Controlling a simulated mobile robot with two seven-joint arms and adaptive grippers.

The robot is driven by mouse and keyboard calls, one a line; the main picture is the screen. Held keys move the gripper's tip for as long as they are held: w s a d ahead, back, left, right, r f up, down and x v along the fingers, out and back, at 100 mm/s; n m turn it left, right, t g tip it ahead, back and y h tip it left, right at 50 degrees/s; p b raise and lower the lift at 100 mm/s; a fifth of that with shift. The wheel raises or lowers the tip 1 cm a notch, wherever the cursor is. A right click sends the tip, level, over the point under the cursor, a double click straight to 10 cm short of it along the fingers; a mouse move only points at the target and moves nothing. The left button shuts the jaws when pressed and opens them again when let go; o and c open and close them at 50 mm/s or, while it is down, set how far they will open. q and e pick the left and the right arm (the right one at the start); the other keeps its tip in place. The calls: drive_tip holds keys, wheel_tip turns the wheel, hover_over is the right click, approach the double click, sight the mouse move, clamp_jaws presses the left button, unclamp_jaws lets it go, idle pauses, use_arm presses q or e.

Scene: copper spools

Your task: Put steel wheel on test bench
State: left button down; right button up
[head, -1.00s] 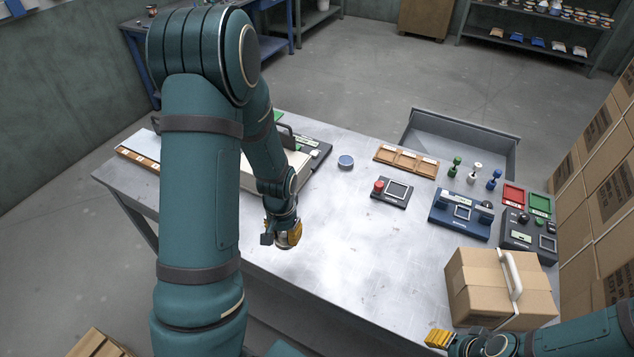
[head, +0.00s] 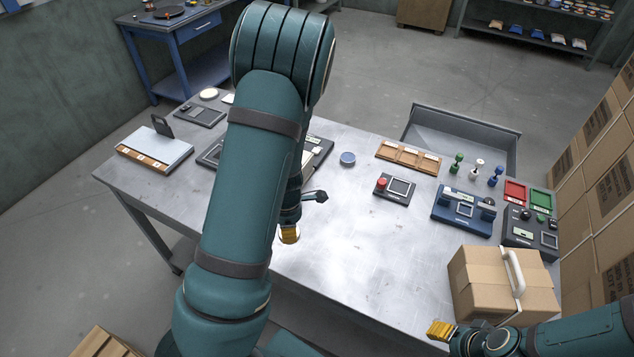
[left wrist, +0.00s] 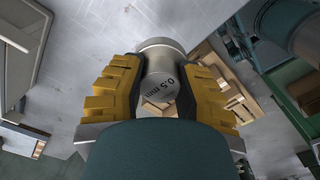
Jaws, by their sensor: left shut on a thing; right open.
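My left gripper (head: 289,236) is over the front part of the grey metal table (head: 345,255). In the left wrist view its yellow fingers (left wrist: 160,78) are shut on a grey metal cylinder (left wrist: 158,62) marked "0.5 mm", which looks like the steel wheel. In the head view the fingers and arm mostly hide this piece. My right gripper (head: 440,330) is open and empty at the table's front right, beside a cardboard box. Which device is the test bench, I cannot tell; a dark flat device (head: 320,146) is partly hidden behind my left arm.
A white-topped box (head: 160,150), a small device with a red button (head: 394,188), a wooden tray (head: 407,157), a blue device (head: 463,212) and a cardboard box (head: 490,285) stand on the table. The middle is clear.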

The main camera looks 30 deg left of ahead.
sight(292, 253)
use_arm(q)
drive_tip(key=shift+n, duration=0.4)
drive_tip(key=shift+f, duration=0.3)
wheel_tip(292, 253, down, 9)
drive_tip(key=b, duration=0.2)
drive_tip(key=shift+b, duration=0.3)
drive_tip(key=shift+w+a+f, duration=0.1)
drive_tip(key=shift+f, duration=0.1)
drive_tip(key=c, duration=0.7)
unclamp_jaws()
drive_tip(key=shift+f, duration=0.15)
drive_tip(key=shift+c, duration=0.2)
